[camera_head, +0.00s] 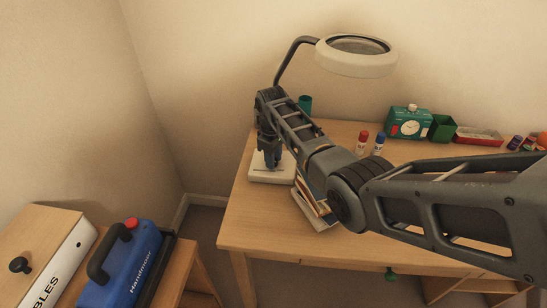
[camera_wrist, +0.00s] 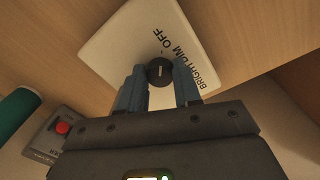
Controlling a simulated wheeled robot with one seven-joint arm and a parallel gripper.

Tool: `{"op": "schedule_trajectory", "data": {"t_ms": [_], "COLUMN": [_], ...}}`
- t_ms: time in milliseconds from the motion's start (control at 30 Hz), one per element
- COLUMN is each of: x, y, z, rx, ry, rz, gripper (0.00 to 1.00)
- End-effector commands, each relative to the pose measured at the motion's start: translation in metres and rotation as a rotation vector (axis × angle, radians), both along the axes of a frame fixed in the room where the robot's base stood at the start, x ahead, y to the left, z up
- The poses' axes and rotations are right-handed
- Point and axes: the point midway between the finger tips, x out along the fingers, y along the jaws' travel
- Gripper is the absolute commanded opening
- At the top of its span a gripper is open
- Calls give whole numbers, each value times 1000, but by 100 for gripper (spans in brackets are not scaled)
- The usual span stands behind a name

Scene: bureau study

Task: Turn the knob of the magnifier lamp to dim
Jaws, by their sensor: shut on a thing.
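The magnifier lamp has a pale ring head (camera_head: 357,62) on a dark bent arm, above the back of the desk. Its white base (camera_head: 262,175) sits at the desk's left end and fills the upper part of the wrist view (camera_wrist: 118,45). The black round knob (camera_wrist: 160,71) stands on the base, beside the printed words OFF, DIM and BRIGHT. A small light mark shows on the knob, but I cannot tell which word it points to. My gripper (camera_wrist: 160,80) has its blue-grey fingers on either side of the knob and is shut on it. In the head view my gripper (camera_head: 271,163) hides the knob.
Books (camera_head: 313,203) lie just right of the base, under my arm. A teal cup (camera_head: 305,104) stands behind. A device with a red button (camera_wrist: 62,128) shows lower left.

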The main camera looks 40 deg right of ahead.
Motion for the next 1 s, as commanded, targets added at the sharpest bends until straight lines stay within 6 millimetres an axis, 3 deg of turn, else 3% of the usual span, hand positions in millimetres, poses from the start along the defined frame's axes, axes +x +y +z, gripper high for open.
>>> {"op": "schedule_trajectory", "data": {"t_ms": [467, 1000], "x": [0, 2], "y": [1, 2], "z": [0, 1], "rx": [0, 0], "ry": [1, -1], "rz": [-80, -524], "gripper": [2, 2]}}
